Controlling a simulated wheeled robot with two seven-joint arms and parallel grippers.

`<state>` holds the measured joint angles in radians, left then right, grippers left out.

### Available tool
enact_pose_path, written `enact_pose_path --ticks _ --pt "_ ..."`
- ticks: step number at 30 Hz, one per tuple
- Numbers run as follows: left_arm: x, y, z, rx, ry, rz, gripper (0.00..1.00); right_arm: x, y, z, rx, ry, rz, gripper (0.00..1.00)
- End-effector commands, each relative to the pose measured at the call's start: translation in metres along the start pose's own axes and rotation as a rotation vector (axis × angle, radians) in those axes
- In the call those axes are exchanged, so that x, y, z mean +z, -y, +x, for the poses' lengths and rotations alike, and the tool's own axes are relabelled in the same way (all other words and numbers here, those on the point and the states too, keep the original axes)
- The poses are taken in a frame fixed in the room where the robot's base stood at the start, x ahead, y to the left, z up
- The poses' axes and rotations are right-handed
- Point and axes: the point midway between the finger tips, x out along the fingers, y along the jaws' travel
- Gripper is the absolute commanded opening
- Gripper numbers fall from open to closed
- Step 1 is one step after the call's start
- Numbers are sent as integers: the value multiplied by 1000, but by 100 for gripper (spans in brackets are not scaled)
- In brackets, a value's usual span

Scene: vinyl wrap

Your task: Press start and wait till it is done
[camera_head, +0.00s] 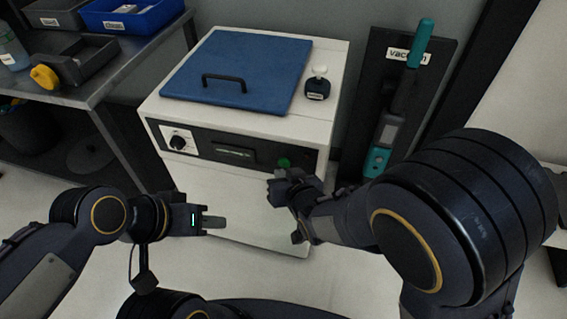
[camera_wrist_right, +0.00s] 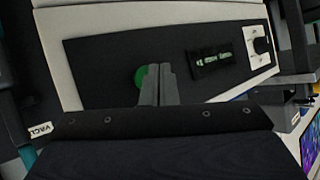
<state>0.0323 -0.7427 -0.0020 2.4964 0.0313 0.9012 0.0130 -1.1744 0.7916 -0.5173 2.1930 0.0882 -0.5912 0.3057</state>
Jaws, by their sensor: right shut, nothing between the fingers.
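A white machine (camera_head: 322,72) with a closed blue lid (camera_head: 240,70) stands ahead of me. Its black front panel (camera_head: 213,146) carries a dial (camera_head: 178,142), a small display (camera_head: 234,152) with green lettering, and a round green button (camera_head: 284,162). My right gripper (camera_head: 281,184) is just below and in front of the green button. In the right wrist view its shut, empty fingers (camera_wrist_right: 159,84) overlap the green button (camera_wrist_right: 142,78); I cannot tell whether they touch it. My left gripper (camera_head: 212,222) is low in front of the machine's left side, its jaw gap unclear.
A small dark labelled item (camera_head: 318,86) sits on the machine top beside the lid. A teal and black vacuum (camera_head: 400,110) hangs at the right. A metal bench (camera_head: 100,75) at the left holds trays, a blue bin (camera_head: 130,14) and a bottle (camera_head: 12,48).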

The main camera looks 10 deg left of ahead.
Motion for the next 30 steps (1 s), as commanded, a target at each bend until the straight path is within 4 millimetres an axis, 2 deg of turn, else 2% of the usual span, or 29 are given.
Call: enact_pose_path --ticks 30 --pt "2 2 4 0 0 0 36 -5 -6 7 0 0 1 0"
